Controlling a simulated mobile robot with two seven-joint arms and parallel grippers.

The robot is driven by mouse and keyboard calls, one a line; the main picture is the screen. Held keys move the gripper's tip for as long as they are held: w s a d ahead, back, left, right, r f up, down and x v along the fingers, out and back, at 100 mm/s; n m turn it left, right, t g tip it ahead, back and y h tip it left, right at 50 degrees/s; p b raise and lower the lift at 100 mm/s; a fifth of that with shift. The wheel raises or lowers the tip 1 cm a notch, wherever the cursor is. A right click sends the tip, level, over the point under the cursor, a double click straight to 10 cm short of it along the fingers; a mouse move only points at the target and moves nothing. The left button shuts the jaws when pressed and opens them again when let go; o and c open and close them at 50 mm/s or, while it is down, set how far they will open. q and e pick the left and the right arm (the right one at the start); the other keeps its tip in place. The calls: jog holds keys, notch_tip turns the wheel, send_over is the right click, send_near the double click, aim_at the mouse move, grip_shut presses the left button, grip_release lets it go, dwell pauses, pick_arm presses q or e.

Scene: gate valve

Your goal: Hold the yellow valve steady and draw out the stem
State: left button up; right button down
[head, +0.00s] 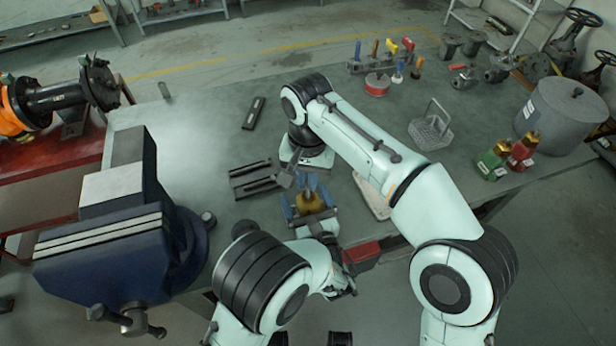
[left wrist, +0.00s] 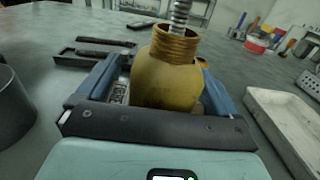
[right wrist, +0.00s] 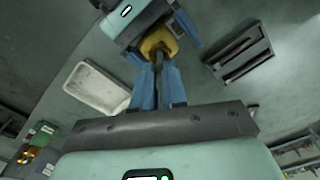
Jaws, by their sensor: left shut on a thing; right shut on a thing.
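The yellow valve (head: 309,203) is held upright over the table; its round body and threaded neck show large in the left wrist view (left wrist: 166,82). My left gripper (head: 308,212) is shut on the valve body, one blue finger on each side. The grey threaded stem (left wrist: 181,14) stands up out of the neck. My right gripper (right wrist: 158,75) comes from above and is shut on the stem, its blue fingers pointing down at the valve. The stem's lower end is hidden in or behind the neck, so I cannot tell how far it is out.
A blue vise (head: 120,235) stands at the left. A black slotted holder (head: 255,180) lies left of the valve, and a pale tray (right wrist: 97,88) lies on the other side. A wire basket (head: 432,128) and a grey pot (head: 562,115) stand further right.

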jog(key=shift+r, duration=2.75)
pick_arm(q)
jog(key=o, duration=1)
jog(key=shift+c, duration=0.2)
jog(key=v, duration=1.2)
jog(key=shift+s, duration=0.1)
